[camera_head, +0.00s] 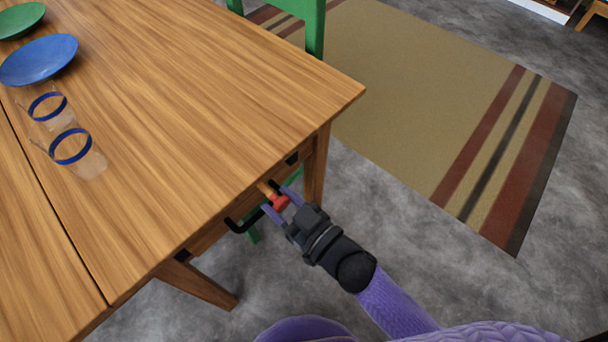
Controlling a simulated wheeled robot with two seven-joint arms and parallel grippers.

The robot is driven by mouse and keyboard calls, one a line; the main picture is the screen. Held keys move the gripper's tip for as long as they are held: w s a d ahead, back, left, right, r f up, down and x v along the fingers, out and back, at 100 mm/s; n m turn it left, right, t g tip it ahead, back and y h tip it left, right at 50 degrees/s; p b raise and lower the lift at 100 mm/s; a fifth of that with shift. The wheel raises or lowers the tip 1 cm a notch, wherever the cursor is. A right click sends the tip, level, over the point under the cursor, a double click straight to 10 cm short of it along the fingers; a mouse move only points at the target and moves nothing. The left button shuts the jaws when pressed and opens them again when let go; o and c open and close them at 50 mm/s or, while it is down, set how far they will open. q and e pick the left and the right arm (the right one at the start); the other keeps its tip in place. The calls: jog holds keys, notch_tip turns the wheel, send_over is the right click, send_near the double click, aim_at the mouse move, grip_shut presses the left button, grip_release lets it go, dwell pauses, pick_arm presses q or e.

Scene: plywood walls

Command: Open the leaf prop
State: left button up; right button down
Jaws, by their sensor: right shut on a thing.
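The leaf prop (263,187) shows as a short wooden piece with a red end (281,202) at the right edge of the wooden table (200,90), just under the tabletop. My right gripper (281,199) is shut on the red end, with a purple finger on each side of it. Most of the prop is hidden under the tabletop, so its angle is hard to tell. My left gripper is not in view.
A black handle (243,224) sits on the table's side, left of my gripper. Two glasses with blue rims (70,147), a blue bowl (38,60) and a green bowl (20,20) stand on the table. A green chair (314,27) is behind. The floor at right is clear, with a striped rug (440,100).

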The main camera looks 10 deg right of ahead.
jog(key=shift+s+a, duration=0.5)
jog(key=shift+a, duration=0.1)
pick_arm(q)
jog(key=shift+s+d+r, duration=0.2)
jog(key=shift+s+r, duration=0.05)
pick_arm(e)
jog(key=shift+s+a, duration=0.1)
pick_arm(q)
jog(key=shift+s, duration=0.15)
pick_arm(e)
jog(key=shift+f, duration=0.1)
jog(key=shift+c, duration=1.1)
grip_release()
jog(key=shift+s+a, duration=0.1)
jog(key=shift+a, duration=0.05)
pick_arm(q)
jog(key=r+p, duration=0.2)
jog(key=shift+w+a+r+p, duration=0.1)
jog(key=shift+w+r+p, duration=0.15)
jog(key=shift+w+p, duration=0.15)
pick_arm(e)
jog(key=v, duration=1)
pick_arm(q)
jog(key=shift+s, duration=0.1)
